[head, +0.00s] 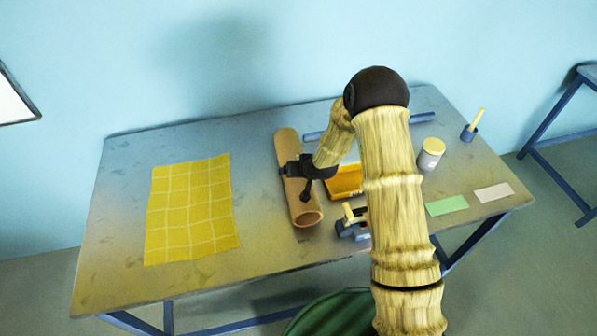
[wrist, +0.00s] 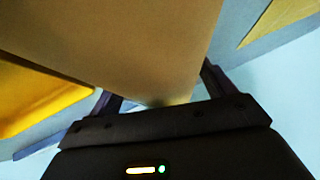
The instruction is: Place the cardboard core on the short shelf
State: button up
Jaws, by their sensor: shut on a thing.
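The cardboard core (head: 289,146) is a long brown tube near the middle of the table in the head view, with its open end toward the front. My gripper (head: 294,168) is shut across the tube around its middle. In the wrist view the core (wrist: 125,45) fills the space between the fingers of my gripper (wrist: 160,90). I cannot tell whether the core touches the tabletop. A blue bar (head: 424,117) at the back of the table, partly hidden by my arm, may be the short shelf; I cannot tell.
A yellow checked cloth (head: 190,210) lies left on the table (head: 115,270). Right of the core are a yellow tray (head: 345,182) and a small blue tool (head: 352,229). A jar (head: 431,155), blue cup (head: 468,133), green card (head: 447,205) and pale card (head: 493,192) are further right.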

jog(key=shift+w+d+f, duration=0.1)
jog(key=o, duration=1.4)
jog(key=b+v, duration=0.2)
jog(key=v, duration=1.5)
jog(key=shift+s+a+b, duration=0.25)
jog(key=shift+b, duration=0.05)
